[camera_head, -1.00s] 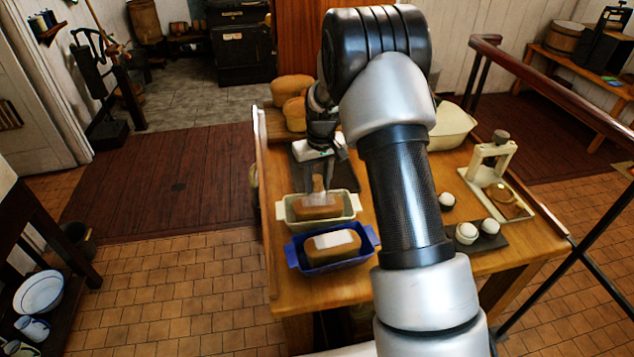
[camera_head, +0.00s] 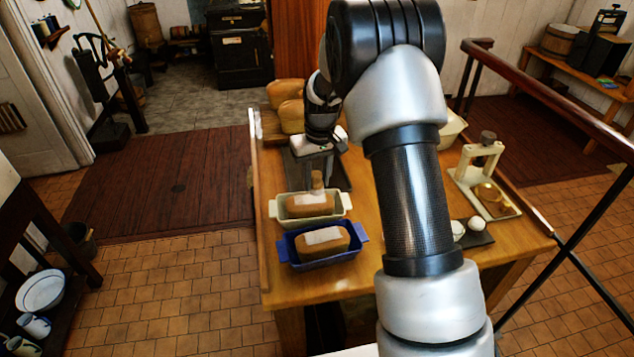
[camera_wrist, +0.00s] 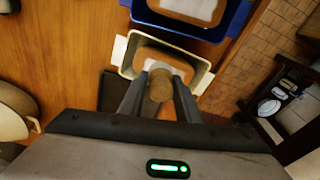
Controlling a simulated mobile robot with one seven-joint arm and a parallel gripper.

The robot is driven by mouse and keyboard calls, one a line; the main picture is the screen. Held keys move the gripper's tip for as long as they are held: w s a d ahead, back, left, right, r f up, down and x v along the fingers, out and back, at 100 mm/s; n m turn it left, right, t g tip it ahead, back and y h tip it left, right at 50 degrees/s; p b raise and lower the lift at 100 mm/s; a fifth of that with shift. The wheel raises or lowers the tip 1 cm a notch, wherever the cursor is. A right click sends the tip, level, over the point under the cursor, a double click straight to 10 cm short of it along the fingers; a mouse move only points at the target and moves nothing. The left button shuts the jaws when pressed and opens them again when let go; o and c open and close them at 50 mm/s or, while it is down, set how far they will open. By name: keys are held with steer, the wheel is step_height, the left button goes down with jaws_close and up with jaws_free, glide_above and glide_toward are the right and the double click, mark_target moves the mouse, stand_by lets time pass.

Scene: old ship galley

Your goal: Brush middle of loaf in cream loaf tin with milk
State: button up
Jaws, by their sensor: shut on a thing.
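The cream loaf tin (camera_head: 312,220) stands on the table with a brown loaf (camera_head: 297,209) in it. My gripper (camera_head: 318,172) is above this tin, shut on an upright brush with a wooden handle (camera_head: 317,181). The handle's round end (camera_wrist: 160,86) shows between the fingers (camera_wrist: 160,92) in the wrist view. The brush reaches down to the loaf near its middle; whether it touches is hard to tell. The wrist view also shows the cream tin (camera_wrist: 122,50) and a pale patch (camera_wrist: 172,62) on its loaf top, partly hidden by the brush and fingers.
A blue tin (camera_head: 325,262) holding a loaf with a white top patch (camera_head: 323,236) stands close in front. Brown loaves (camera_head: 290,112) are at the back left. A cream press-like stand (camera_head: 484,180) and white eggs (camera_head: 477,224) are at the right. My arm hides the table's middle.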

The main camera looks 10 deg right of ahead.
mark_target(316, 173)
steer(key=shift+r+p, duration=0.85)
steer(key=shift+r, duration=0.95)
